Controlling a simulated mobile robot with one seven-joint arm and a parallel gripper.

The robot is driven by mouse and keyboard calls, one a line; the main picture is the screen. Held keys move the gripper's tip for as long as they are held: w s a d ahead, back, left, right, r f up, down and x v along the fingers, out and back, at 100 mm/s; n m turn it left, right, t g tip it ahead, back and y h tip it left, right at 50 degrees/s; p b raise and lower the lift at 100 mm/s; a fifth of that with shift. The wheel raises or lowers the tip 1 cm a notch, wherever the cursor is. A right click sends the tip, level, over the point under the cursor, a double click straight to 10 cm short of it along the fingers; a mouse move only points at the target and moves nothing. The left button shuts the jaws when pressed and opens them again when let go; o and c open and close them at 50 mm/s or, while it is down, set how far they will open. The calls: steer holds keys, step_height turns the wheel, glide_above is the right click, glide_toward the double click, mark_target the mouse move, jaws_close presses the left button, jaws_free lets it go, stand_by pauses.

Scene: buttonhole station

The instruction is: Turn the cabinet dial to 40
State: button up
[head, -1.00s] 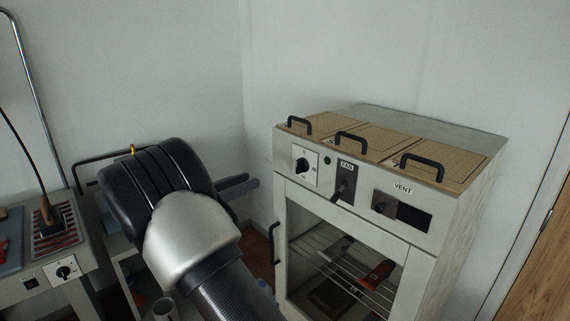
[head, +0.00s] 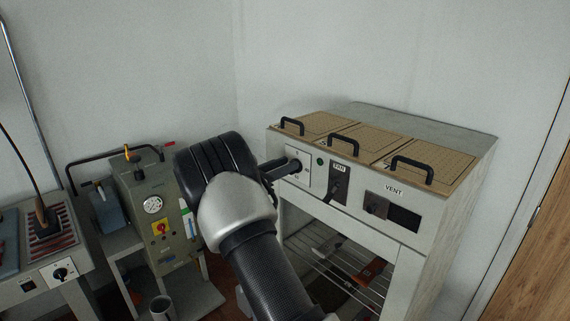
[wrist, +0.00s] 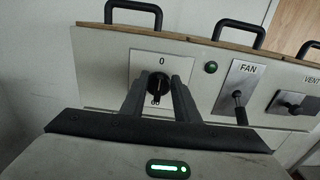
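The cabinet dial is a black knob (wrist: 157,86) on a white plate (wrist: 138,65) marked 0 at the top, at the left of the cabinet's front panel. In the head view the dial plate (head: 303,176) is partly hidden behind my gripper (head: 283,168). In the wrist view my gripper (wrist: 158,78) points at the dial, with one finger on each side of the knob. The fingers are apart, and I cannot tell whether they touch the knob. The dial's other markings are not readable.
Right of the dial are a green lamp (wrist: 211,67), a FAN switch (wrist: 239,108) and a VENT slider (wrist: 292,106). Black lid handles (head: 343,143) stand on the cabinet top. A grey machine (head: 150,205) and a bench (head: 62,272) with another dial are at the left.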

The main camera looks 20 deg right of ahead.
steer(key=shift+d, duration=0.15)
steer(key=shift+c, duration=0.4)
jaws_close()
steer(key=shift+f+m+b, duration=0.15)
steer(key=shift+m+b, duration=0.15)
steer(key=shift+b, duration=0.35)
steer(key=m+b, duration=0.5)
steer(key=b, duration=0.4)
steer(key=s+f+m+b, duration=0.1)
steer(key=m+b, duration=0.5)
steer(key=b, duration=0.3)
steer(key=f+m+b, duration=0.1)
steer(key=m+b, duration=0.5)
steer(key=b, duration=0.3)
steer(key=shift+s+d, duration=0.35)
steer(key=shift+s, duration=0.05)
steer(key=shift+r, duration=0.15)
